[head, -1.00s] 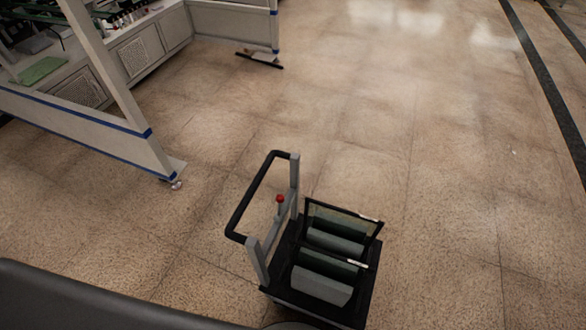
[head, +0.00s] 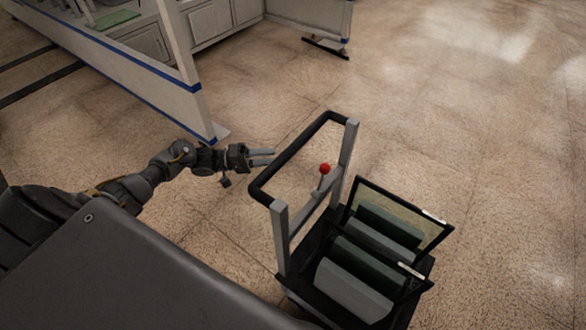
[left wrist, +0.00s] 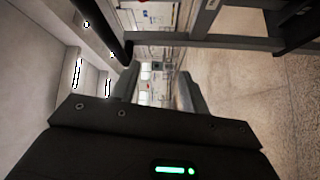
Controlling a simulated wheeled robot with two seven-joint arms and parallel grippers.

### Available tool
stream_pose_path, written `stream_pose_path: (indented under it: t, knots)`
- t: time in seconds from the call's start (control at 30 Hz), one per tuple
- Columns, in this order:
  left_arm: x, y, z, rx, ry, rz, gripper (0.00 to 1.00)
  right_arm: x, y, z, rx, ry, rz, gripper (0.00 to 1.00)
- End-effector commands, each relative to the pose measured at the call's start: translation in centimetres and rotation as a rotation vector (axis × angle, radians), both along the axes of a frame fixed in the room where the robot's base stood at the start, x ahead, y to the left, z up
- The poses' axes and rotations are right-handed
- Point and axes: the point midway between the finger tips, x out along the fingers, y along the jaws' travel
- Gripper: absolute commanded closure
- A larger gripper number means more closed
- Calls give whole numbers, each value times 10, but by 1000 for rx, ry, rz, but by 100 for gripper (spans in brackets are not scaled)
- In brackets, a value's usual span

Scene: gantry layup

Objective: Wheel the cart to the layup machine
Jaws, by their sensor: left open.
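The cart (head: 282,245) stands on the floor right of centre in the head view. It has grey posts, a black loop handle (head: 296,149), a red-knobbed lever (head: 324,169) and a black tray with dark-framed panels and grey blocks. My left gripper (head: 272,157) is open and empty, just left of the handle, with its fingers pointing toward it. They look apart from the handle. The left wrist view shows the two fingers (left wrist: 160,92) spread, with a dark bar near them. My right gripper is not in view. I cannot tell which structure is the layup machine.
A white partition with blue stripes (head: 140,75) stands at upper left, with white cabinets (head: 212,20) behind it. Another panel on a dark foot (head: 326,48) stands at the top. The tiled floor (head: 480,110) is open behind and right of the cart.

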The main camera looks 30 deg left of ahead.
Motion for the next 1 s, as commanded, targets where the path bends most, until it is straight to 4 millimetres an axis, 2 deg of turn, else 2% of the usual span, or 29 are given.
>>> stream_pose_path:
  t: [0.03,0.13,0.2,0.3,0.57,0.67,1.0]
  knots:
    - [-3,3,11,-61,28,-79,55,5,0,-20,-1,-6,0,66]
    - [-15,6,46,-161,113,-210,55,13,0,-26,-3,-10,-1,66]
    - [-22,8,62,-201,160,-271,55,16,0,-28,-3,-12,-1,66]
    - [-28,9,75,-229,201,-318,55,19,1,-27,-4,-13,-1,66]
    - [-29,3,82,-239,215,-331,55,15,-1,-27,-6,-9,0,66]
    - [-25,-9,85,-241,214,-332,55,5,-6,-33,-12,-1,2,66]
    - [-10,-68,96,-240,212,-330,55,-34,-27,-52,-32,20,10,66]
